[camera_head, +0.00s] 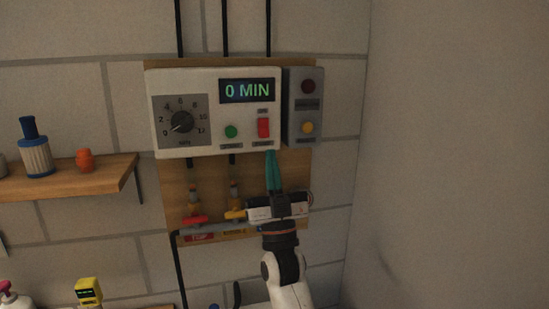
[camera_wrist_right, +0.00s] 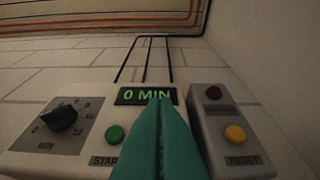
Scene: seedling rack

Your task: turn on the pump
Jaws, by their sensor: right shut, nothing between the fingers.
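A white control box (camera_head: 208,138) is mounted on a wooden board on the wall. I cannot tell whether the fingertips touch the box. My left gripper is not in view.
A grey box with a dark red lamp (camera_head: 308,87) and a yellow button (camera_head: 308,128) adjoins on the right. Red (camera_head: 194,219) and yellow (camera_head: 236,214) valve handles sit below. A wooden shelf (camera_head: 110,173) projects at left. The wall at right is bare.

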